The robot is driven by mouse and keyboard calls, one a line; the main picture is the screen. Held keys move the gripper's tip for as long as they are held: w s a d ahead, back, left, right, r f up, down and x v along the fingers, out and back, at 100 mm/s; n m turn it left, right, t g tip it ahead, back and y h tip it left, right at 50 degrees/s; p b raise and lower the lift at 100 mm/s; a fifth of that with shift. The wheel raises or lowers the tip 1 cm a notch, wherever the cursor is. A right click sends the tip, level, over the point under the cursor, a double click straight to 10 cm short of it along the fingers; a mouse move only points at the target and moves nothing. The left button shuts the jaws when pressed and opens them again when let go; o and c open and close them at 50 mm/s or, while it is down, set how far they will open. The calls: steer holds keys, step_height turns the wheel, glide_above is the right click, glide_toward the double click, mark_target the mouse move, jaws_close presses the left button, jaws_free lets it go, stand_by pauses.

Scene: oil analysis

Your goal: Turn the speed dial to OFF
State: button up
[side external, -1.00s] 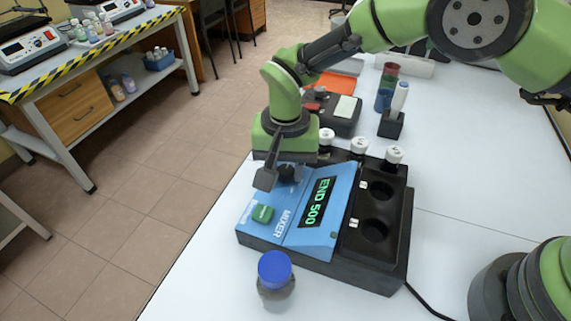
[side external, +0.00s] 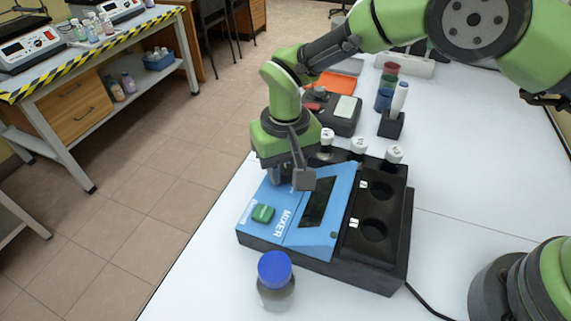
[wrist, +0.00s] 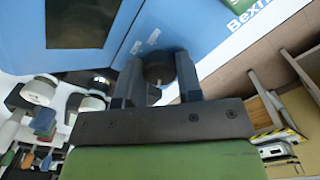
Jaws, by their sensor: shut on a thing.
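The blue mixer (side external: 275,233) sits on a black base on the white table. Its display (side external: 315,205) is dark and also shows dark in the wrist view (wrist: 82,22). The black speed dial (wrist: 158,66) is between my gripper's fingers (wrist: 157,80), which are shut on it. In the side view my gripper (side external: 279,184) points down at the mixer's far left part and hides the dial there. The dial's marking is hidden, so I cannot read its setting. A green button (side external: 262,214) is on the panel's near left.
A blue-capped bottle (side external: 275,275) stands just in front of the mixer. A black device (side external: 335,115) and a tube holder (side external: 391,125) stand behind.

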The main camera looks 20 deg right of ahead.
mark_target(285, 169)
steer(key=shift+n, duration=1.7)
steer(key=o, duration=0.9)
steer(key=shift+r, duration=0.1)
step_height(285, 169, up, 10)
steer(key=shift+f, duration=0.1)
